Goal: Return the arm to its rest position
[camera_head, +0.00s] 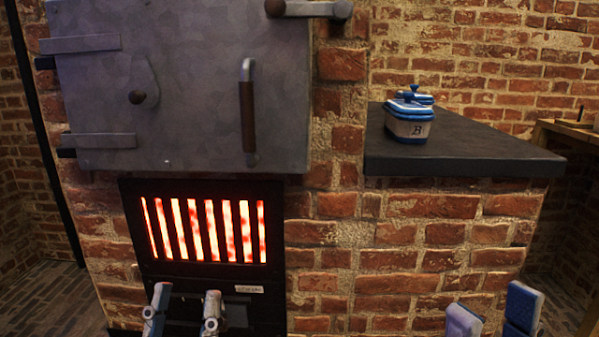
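My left gripper (184,306) shows at the bottom edge in front of the furnace. Its two fingers point up and stand apart, with nothing between them. My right gripper (492,308) shows at the bottom right in front of the brick wall. Its blue-grey fingers stand apart and look empty.
A brick furnace has a closed grey metal door (190,80) with a vertical handle (248,112). Below it is a glowing red grate (205,230). A wooden table (565,130) stands at the far right. The counter is clear around the jars.

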